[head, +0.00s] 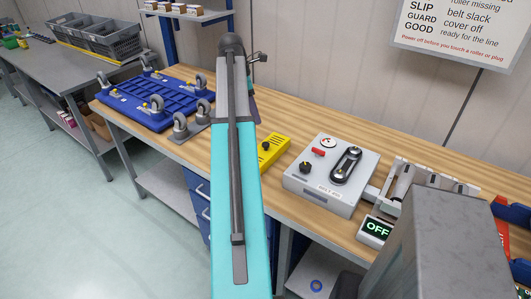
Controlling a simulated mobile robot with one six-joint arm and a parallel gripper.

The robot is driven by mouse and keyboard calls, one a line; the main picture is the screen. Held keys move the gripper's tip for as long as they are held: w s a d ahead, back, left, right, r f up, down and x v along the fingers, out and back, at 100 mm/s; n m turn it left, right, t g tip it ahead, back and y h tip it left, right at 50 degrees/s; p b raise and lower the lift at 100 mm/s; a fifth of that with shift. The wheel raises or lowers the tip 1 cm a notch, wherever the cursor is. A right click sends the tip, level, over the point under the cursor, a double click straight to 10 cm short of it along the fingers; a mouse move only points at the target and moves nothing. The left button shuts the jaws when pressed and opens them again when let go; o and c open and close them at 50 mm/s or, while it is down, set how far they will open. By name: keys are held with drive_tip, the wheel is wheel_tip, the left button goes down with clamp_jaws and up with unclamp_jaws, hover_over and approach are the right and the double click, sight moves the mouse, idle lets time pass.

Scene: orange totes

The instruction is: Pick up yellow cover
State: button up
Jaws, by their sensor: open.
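The yellow cover (271,151) lies on the wooden bench top, just right of my teal arm and left of the white belt rig (324,187).
A blue pallet-like frame with castors (150,98) lies on the bench (185,75) to the left. An OFF display (377,229) and a grey roller unit (428,182) are right of the rig. Grey crates (95,36) stand on another table. A shelf (185,14) hangs behind.

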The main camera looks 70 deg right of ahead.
drive_tip(key=shift+f, duration=0.15)
drive_tip(key=p, duration=0.2)
hover_over(265, 143)
drive_tip(key=w, duration=0.1)
drive_tip(key=shift+w+a+f, duration=0.1)
drive_tip(key=shift+a+f, duration=0.05)
drive_tip(key=shift+f, duration=1.2)
drive_tip(key=shift+w+a+f, duration=0.1)
drive_tip(key=shift+f, duration=1.25)
drive_tip(key=shift+a+f, duration=0.15)
drive_tip(key=shift+f, duration=1.2)
drive_tip(key=shift+f, duration=0.15)
drive_tip(key=shift+p+x, duration=0.75)
drive_tip(key=shift+x, duration=1.7)
drive_tip(key=shift+a, duration=0.1)
clamp_jaws()
